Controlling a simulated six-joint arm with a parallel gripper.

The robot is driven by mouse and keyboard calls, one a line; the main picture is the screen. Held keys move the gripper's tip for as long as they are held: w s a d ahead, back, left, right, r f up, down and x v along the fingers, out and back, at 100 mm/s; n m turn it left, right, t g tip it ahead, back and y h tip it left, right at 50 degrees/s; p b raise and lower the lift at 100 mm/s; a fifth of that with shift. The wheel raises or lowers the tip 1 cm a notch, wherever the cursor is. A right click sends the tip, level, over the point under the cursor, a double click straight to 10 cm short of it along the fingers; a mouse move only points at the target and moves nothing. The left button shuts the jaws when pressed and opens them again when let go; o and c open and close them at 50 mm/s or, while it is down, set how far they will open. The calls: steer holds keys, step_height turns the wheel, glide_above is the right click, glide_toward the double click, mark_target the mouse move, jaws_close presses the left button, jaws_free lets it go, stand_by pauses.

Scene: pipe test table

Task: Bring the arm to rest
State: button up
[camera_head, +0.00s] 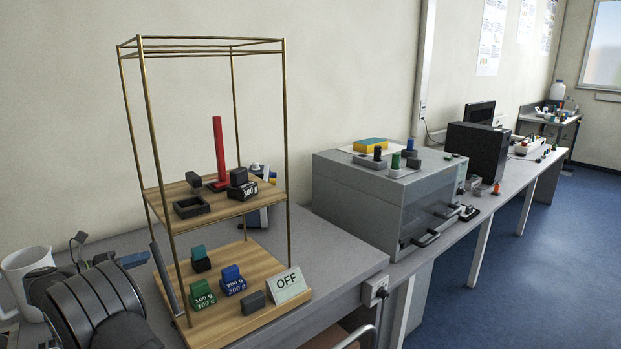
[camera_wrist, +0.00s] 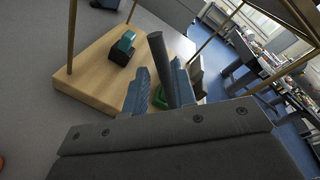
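My gripper (camera_head: 133,260) is at the left of the brass-framed wooden rack (camera_head: 262,246), with its blue fingers pointing toward it. In the wrist view, the two fingers (camera_wrist: 158,88) stand apart. A dark rod (camera_head: 165,280) leans steeply at the rack's left edge, just beyond the fingertips. The rod (camera_wrist: 166,62) shows in the gap between the fingers in the wrist view, nearer the right finger. I see no grip on it; whether a finger touches it I cannot tell.
The lower shelf holds a green weight (camera_head: 201,296), a blue weight (camera_head: 232,281), a teal-topped block (camera_head: 200,258) and an OFF sign (camera_head: 288,284). A red post (camera_head: 219,150) stands on the upper shelf. A white mug (camera_head: 26,275) is at far left; a grey machine (camera_head: 360,195) stands right.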

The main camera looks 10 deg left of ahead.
mark_target(157, 255)
steer(key=x, duration=0.5)
steer(key=shift+w, duration=0.1)
stand_by(2.0)
